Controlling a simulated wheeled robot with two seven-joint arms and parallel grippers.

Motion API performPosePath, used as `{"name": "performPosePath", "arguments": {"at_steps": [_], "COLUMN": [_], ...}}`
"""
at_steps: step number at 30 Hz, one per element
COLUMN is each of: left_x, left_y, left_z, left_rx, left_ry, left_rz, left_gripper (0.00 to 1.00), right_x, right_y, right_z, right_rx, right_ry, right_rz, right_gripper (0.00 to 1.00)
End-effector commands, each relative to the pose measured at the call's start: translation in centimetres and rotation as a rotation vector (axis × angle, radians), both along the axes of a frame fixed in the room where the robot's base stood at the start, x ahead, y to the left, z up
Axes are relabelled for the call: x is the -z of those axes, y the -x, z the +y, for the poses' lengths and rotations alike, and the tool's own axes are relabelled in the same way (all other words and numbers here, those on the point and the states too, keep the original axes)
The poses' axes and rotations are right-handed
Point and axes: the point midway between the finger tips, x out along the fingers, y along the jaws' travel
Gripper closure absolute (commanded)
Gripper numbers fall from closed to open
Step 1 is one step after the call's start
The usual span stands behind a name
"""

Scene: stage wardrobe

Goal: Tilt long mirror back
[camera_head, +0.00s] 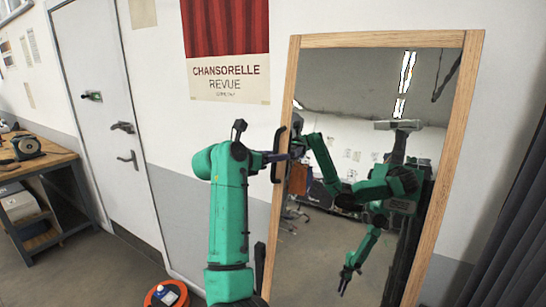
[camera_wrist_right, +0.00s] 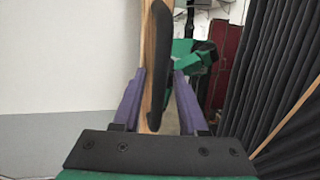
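The long mirror (camera_head: 350,215) has a light wooden frame and stands upright or nearly so, in front of the wall. A dark bar handle (camera_head: 275,172) is on its left frame side; it also shows in the right wrist view (camera_wrist_right: 158,70). My right gripper (camera_head: 279,157) is at this handle. In the right wrist view its purple fingers (camera_wrist_right: 158,80) stand on either side of the handle, with a visible gap, so it looks open around it. My left gripper shows only as a reflection low in the glass, not directly.
A dark curtain (camera_head: 510,215) hangs close to the mirror's right. A white door (camera_head: 105,110) and a workbench (camera_head: 40,165) are at the left. An orange round object (camera_head: 165,296) lies on the floor at the bottom. A revue poster (camera_head: 228,60) hangs behind.

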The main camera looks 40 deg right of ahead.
Motion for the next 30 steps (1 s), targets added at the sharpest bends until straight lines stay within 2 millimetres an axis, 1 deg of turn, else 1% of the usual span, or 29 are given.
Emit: {"name": "performPosePath", "arguments": {"at_steps": [13, 16, 17, 20, 23, 24, 27, 30], "left_x": [0.1, 0.7, 1.0, 2.5, 4.1, 4.6, 5.7, 6.4], "left_y": [0.0, 0.0, 0.0, 0.0, 0.0, 0.0, 0.0, 0.0], "left_z": [-0.1, -0.1, -0.1, -0.1, -0.1, -0.2, -0.2, -0.1], "left_rx": [0.000, 0.000, 0.001, 0.001, 0.001, 0.001, 0.001, 0.001], "left_ry": [0.001, 0.001, 0.001, 0.001, 0.002, 0.002, 0.002, 0.002], "left_rz": [0.000, 0.000, 0.000, 0.000, -0.001, -0.001, -0.001, -0.001], "left_gripper": [0.50, 0.50, 0.50, 0.50, 0.50, 0.50, 0.50, 0.50], "right_x": [0.1, 0.1, 0.1, 0.0, -0.5, -0.9, -1.6, -2.3], "right_y": [0.0, 0.0, 0.0, 0.2, 0.5, 0.5, 0.8, 1.1], "right_z": [0.1, 0.9, 1.3, 3.5, 6.5, 7.7, 10.5, 12.6], "right_rx": [-0.001, -0.003, -0.004, -0.006, -0.007, -0.007, -0.006, -0.002], "right_ry": [-0.001, 0.000, 0.000, -0.001, -0.001, -0.002, -0.001, 0.002], "right_rz": [0.000, -0.001, -0.001, -0.005, -0.005, -0.004, -0.003, -0.003], "right_gripper": [0.50, 0.50, 0.50, 0.50, 0.50, 0.50, 0.50, 0.50]}}
